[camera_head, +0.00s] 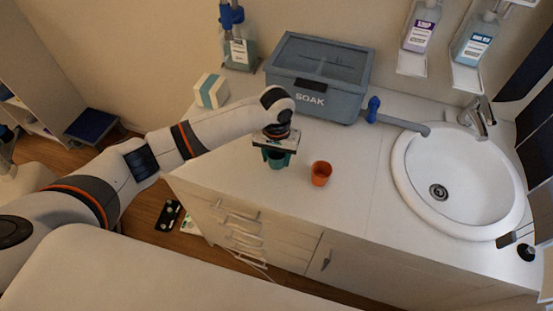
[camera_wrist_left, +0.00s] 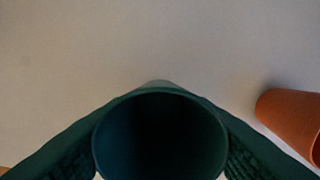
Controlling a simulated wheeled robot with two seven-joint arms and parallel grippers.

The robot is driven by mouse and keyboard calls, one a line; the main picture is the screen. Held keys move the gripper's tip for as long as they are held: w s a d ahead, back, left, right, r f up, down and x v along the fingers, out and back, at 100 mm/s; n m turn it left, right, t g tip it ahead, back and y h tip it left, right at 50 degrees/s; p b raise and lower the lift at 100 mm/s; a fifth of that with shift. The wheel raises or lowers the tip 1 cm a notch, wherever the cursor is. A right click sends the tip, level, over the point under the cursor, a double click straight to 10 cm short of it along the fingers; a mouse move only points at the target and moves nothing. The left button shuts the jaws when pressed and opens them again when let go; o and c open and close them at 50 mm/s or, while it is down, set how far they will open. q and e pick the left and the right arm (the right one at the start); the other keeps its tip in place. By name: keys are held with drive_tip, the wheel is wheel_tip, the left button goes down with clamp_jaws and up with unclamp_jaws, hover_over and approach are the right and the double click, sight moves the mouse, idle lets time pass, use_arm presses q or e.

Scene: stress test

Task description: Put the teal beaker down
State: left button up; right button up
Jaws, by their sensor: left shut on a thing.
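The teal beaker (camera_head: 277,161) is at the front of the white counter (camera_head: 345,205), left of an orange cup (camera_head: 321,173). My left gripper (camera_head: 276,155) is shut on it from above. In the left wrist view the beaker's dark open mouth (camera_wrist_left: 160,135) sits between the two fingers, and the orange cup (camera_wrist_left: 292,122) lies to the right, apart from it. The beaker looks upright. I cannot tell whether its base touches the counter. My right gripper is not in view.
A grey SOAK bin (camera_head: 318,80) stands behind the arm, with a blue-valved pipe (camera_head: 398,118) leading to the sink (camera_head: 455,180). A white and teal box (camera_head: 211,91) and a soap bottle (camera_head: 239,52) stand at the back left. The counter right of the orange cup is clear.

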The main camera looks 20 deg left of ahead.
use_arm(q)
wheel_tip(320, 180, up, 8)
drive_tip(key=b, duration=0.1)
drive_tip(key=s+a+r, duration=0.2)
drive_tip(key=s, duration=0.5)
drive_tip(key=s+a+r, duration=0.2)
drive_tip(key=s+r, duration=0.1)
drive_tip(key=s, duration=0.4)
drive_tip(key=shift+r+m, duration=0.2)
drive_tip(key=shift+m, duration=0.1)
drive_tip(key=shift+w+b, duration=0.15)
drive_tip(key=shift+b, duration=0.15)
